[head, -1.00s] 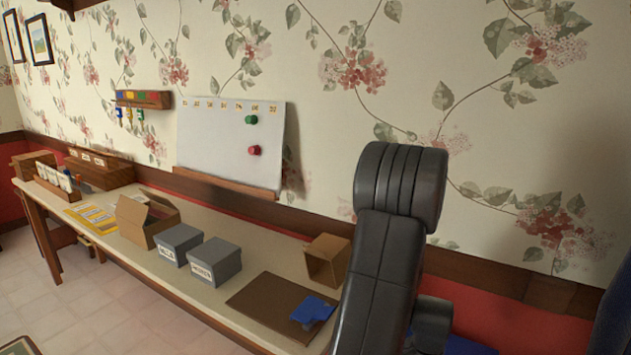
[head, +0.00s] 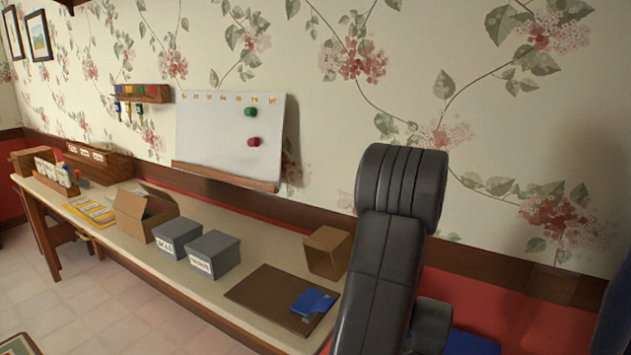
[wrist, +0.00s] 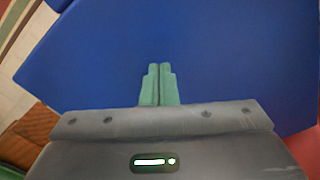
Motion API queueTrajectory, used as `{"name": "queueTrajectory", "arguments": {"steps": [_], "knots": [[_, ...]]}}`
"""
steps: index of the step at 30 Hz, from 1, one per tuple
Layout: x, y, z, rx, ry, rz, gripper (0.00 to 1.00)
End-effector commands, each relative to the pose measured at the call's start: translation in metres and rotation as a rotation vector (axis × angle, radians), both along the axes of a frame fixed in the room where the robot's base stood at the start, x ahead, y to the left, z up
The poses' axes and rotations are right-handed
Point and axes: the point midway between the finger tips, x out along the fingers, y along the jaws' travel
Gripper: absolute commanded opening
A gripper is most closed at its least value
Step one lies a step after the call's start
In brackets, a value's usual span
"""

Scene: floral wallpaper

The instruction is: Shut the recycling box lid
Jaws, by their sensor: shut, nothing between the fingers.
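My gripper (wrist: 159,68) shows in the wrist view with its two green fingers together and nothing between them. A broad flat blue surface (wrist: 215,55) fills most of that view beyond the fingertips. It may be the recycling box or its lid, but no label or hinge shows. I cannot tell whether the fingers touch it. In the head view, a blue patch (head: 470,343) shows low behind my black arm, at the bottom edge. A darker blue surface (head: 612,318) stands at the right edge. My arm hides the gripper there, and the lid's position cannot be told.
A long desk (head: 262,250) runs along the wall. It holds an open cardboard box (head: 130,215), two grey labelled boxes (head: 213,256), an open wooden box (head: 327,252) and a brown mat (head: 262,295) with a blue item (head: 313,303). Tiled floor (head: 130,310) is clear at lower left.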

Motion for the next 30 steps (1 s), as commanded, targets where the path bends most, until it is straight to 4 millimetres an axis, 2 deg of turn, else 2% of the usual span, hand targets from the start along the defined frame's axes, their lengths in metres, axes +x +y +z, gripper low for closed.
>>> {"name": "queueTrajectory", "arguments": {"steps": [5, 30], "knots": [[0.000, 0.000, 0.003, 0.000, 0.000, 0.000, 0.00], [0.000, 0.000, 0.071, 0.000, -0.001, 0.000, 0.00]]}}
